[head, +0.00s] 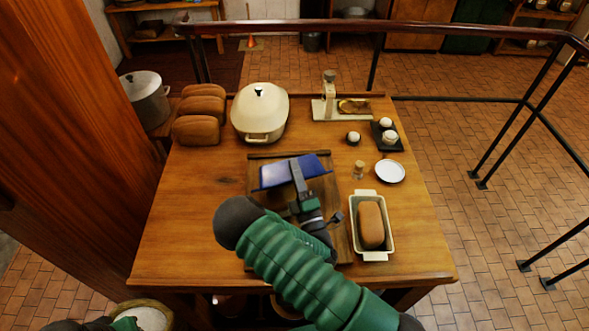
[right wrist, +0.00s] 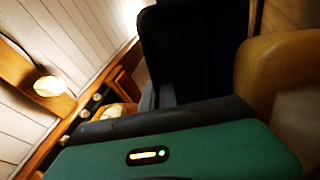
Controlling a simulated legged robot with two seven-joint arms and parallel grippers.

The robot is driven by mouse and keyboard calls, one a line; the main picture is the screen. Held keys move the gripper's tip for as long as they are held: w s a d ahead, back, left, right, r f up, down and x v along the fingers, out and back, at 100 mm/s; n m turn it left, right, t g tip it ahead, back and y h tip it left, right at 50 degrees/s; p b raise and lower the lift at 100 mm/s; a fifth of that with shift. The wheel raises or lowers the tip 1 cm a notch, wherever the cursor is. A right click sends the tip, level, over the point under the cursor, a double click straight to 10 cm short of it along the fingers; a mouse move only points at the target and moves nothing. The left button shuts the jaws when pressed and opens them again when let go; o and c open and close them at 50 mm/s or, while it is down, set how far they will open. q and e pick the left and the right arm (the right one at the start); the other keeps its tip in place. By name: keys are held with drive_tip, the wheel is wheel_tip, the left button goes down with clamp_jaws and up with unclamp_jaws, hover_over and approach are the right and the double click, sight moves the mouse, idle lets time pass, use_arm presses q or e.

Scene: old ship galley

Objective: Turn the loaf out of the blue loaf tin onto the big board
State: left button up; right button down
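The blue loaf tin (head: 277,175) is above the far part of the big dark board (head: 262,158) in the head view. It is tipped, with a flat blue face showing. My right gripper (head: 297,170) lies across the tin and appears shut on it; the exact grip is hidden. In the right wrist view the tin (right wrist: 190,45) looks like a dark shape beyond the green casing. I cannot see a loaf in or under the tin in the head view. A rounded tan-brown shape (right wrist: 285,70) at the wrist view's right may be a loaf. My left gripper is out of view.
A cream tin (head: 374,256) with a brown loaf (head: 370,224) stands right of the board. Several loaves (head: 197,130) and a cream lidded pot (head: 259,112) stand at the back left.

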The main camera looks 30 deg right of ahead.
drive_tip(key=shift+w+d+r+p, duration=0.1)
drive_tip(key=shift+w+r+p, duration=0.25)
drive_tip(key=shift+r, duration=0.2)
drive_tip(key=shift+w+d+r+p, duration=0.1)
drive_tip(key=shift+w+r+p, duration=0.25)
drive_tip(key=shift+r, duration=0.2)
drive_tip(key=shift+w+r, duration=0.25)
drive_tip(key=shift+w, duration=0.05)
drive_tip(key=shift+w+d+r+p, duration=0.1)
drive_tip(key=shift+w+r+p, duration=0.3)
drive_tip(key=shift+r+p, duration=0.5)
drive_tip(key=shift+w+d+r+p, duration=0.15)
drive_tip(key=shift+w+r+p, duration=0.4)
drive_tip(key=shift+r, duration=0.6)
drive_tip(key=shift+w+d+r+p, duration=0.1)
drive_tip(key=shift+w+r+p, duration=0.2)
drive_tip(key=shift+r+p, duration=0.6)
